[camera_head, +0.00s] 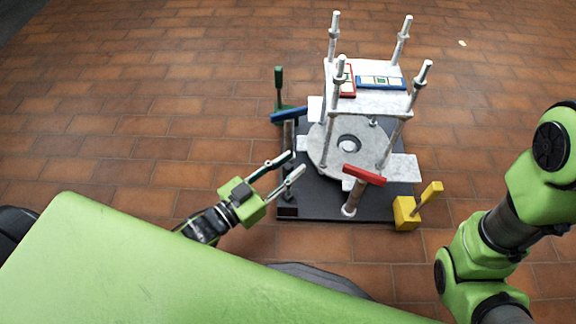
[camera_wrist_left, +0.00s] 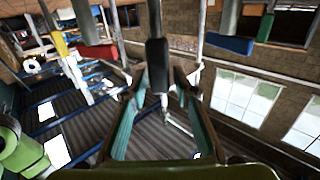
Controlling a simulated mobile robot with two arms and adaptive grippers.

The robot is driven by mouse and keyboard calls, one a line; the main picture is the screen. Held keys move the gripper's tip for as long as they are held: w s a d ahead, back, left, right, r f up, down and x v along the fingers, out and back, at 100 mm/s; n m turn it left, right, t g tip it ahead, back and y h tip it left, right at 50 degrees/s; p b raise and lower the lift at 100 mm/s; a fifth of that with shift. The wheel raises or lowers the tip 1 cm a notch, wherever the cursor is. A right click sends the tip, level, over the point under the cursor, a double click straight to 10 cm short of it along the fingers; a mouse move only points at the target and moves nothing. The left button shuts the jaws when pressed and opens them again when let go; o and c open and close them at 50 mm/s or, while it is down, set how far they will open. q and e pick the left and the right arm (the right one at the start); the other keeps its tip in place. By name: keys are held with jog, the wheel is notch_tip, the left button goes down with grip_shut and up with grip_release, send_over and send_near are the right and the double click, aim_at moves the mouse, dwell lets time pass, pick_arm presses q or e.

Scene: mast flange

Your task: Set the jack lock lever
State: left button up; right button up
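Several lever-like parts stand around the dark base plate (camera_head: 320,214), and I cannot tell which is the jack lock lever. A green upright lever (camera_head: 279,82) stands at the back left, and a yellow lever (camera_head: 431,191) leans up from a yellow block (camera_head: 405,213) at the front right. A blue bar (camera_head: 289,115) and a red bar (camera_head: 364,175) top short posts. My left gripper (camera_head: 297,163) is open and appears empty, near the plate's left side. In the left wrist view, a dark upright piece (camera_wrist_left: 157,65) shows beyond the parted fingers (camera_wrist_left: 160,115). My right gripper is out of view.
A grey ring flange (camera_head: 318,150) lies amid several tall pale posts (camera_head: 341,70). A white upper plate (camera_head: 385,103) carries a red-framed piece (camera_head: 347,82) and a blue-framed piece (camera_head: 381,82). The tiled floor (camera_head: 140,120) left of the base is clear.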

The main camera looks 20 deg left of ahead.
pick_arm(q)
grip_shut()
jog(key=shift+s+a+f+b, duration=0.2)
jog(key=shift+s+b, duration=0.2)
jog(key=shift+s+a+f+t+b, duration=0.1)
jog(key=shift+s+a+t+b, duration=0.05)
jog(key=shift+s+t+b, duration=0.2)
jog(key=s+a+f+t+h+b, duration=0.2)
jog(key=s+t+b, duration=0.3)
jog(key=b, duration=0.3)
jog(key=shift+s+a+f+h, duration=0.15)
jog(key=shift+s+a+h, duration=0.45)
jog(key=shift+a+h, duration=0.15)
